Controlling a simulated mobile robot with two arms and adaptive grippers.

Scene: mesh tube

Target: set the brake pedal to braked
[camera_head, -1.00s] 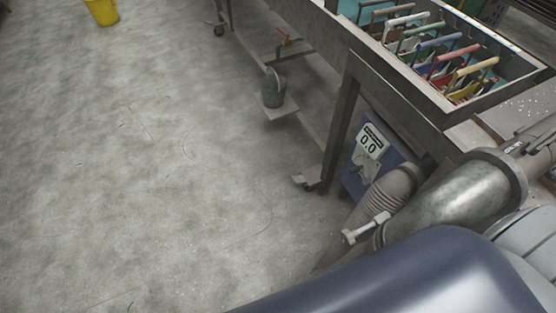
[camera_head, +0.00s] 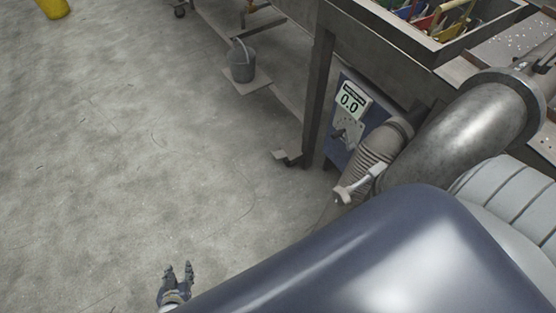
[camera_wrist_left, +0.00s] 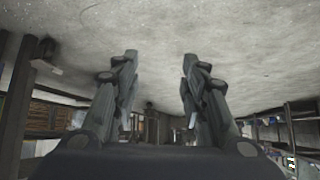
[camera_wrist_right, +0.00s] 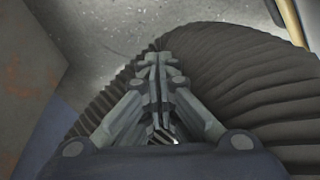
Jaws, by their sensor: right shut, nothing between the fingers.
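A grey caster with a small flat part (camera_head: 288,157) sits at the foot of the near table leg. It may carry the brake pedal, but it is too small to tell its position. My left gripper (camera_head: 179,267) is low in the head view, over bare floor and well apart from the caster. Its fingers are spread and empty in the left wrist view (camera_wrist_left: 160,60). My right gripper (camera_wrist_right: 158,57) is shut and empty in the right wrist view, in front of a ribbed hose (camera_wrist_right: 235,85).
A ribbed hose (camera_head: 372,158) and a big metal pipe (camera_head: 470,130) are at right. A grey bucket (camera_head: 242,65) rests on a low shelf.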

